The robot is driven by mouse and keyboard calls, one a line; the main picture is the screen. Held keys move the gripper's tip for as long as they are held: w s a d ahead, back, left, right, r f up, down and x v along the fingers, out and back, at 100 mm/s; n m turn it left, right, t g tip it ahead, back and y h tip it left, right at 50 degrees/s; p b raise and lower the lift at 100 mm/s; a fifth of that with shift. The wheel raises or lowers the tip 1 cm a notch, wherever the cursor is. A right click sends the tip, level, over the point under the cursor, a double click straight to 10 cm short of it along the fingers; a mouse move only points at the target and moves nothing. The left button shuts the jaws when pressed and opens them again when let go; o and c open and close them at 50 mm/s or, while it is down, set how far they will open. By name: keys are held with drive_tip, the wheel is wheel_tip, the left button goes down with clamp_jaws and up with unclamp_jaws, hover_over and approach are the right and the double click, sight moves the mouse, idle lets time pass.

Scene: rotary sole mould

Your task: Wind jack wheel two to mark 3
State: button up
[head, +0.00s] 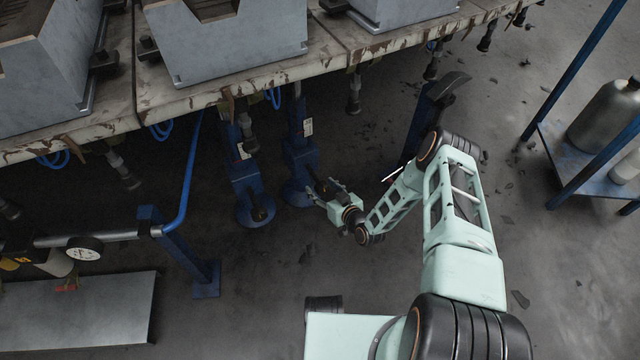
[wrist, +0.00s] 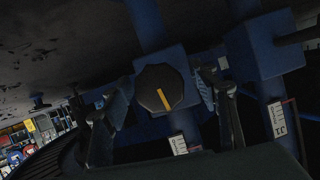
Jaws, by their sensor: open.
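A black, many-sided wheel (wrist: 160,88) with a yellow stripe sits on the front of a blue jack housing in the wrist view. The stripe runs down and slightly right in that picture. No numbered marks can be read around it. My gripper (wrist: 165,92) is open, with one finger on each side of the wheel; I cannot tell whether they touch it. In the head view my gripper (head: 322,190) is at the right-hand blue jack (head: 301,150), partly hiding its wheel. A white label (wrist: 180,145) below the wheel is partly covered by my gripper.
A second blue jack (head: 246,180) stands close to the left; its housing (wrist: 268,45) is at the right of the wrist view. The worn table edge (head: 240,88) hangs overhead. A blue post (head: 190,250) with piping stands left. Open floor lies below.

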drive_tip(key=shift+c, duration=0.3)
drive_tip(key=c, duration=1.1)
drive_tip(key=shift+m+y, duration=0.4)
drive_tip(key=shift+m, duration=0.1)
drive_tip(key=o, duration=1.2)
drive_tip(key=shift+c, duration=0.2)
drive_tip(key=shift+s, duration=0.1)
drive_tip(key=v, duration=0.7)
drive_tip(key=shift+d+r, duration=0.15)
drive_tip(key=shift+r, duration=0.05)
